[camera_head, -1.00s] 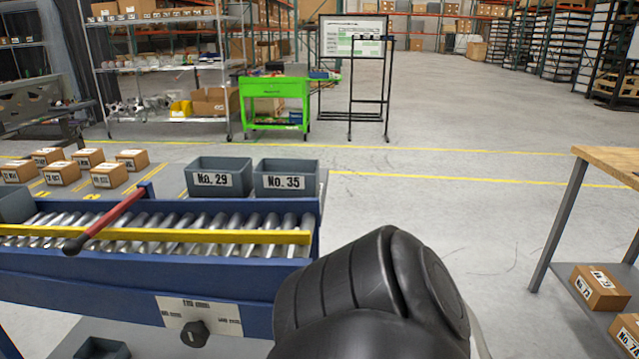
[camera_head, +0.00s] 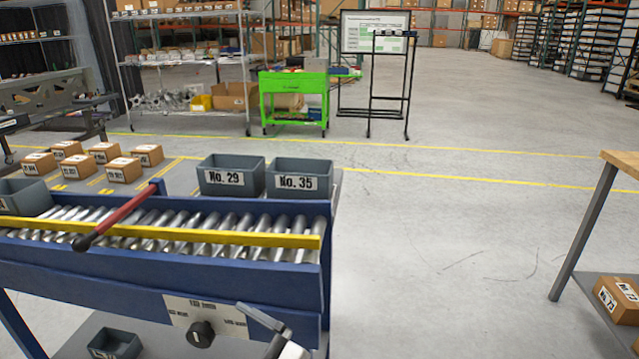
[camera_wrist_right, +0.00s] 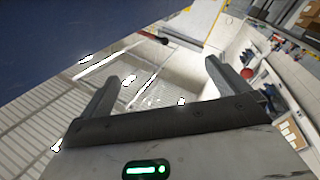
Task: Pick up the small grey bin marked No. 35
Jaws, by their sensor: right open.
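The small grey bin marked No. 35 (camera_head: 298,180) stands upright on the far side of the roller conveyor (camera_head: 200,283) in the head view, near its right end. A like grey bin marked No. 29 (camera_head: 231,177) stands close on its left. In the right wrist view my right gripper (camera_wrist_right: 166,72) is open, with nothing between its fingers. Bin No. 35 cannot be made out there. A grey and white part of my arm shows at the head view's bottom edge, well below the bin. My left gripper is not in view.
Cartons (camera_head: 124,170) stand behind. A wooden table (camera_head: 622,166) stands right; floor between is clear.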

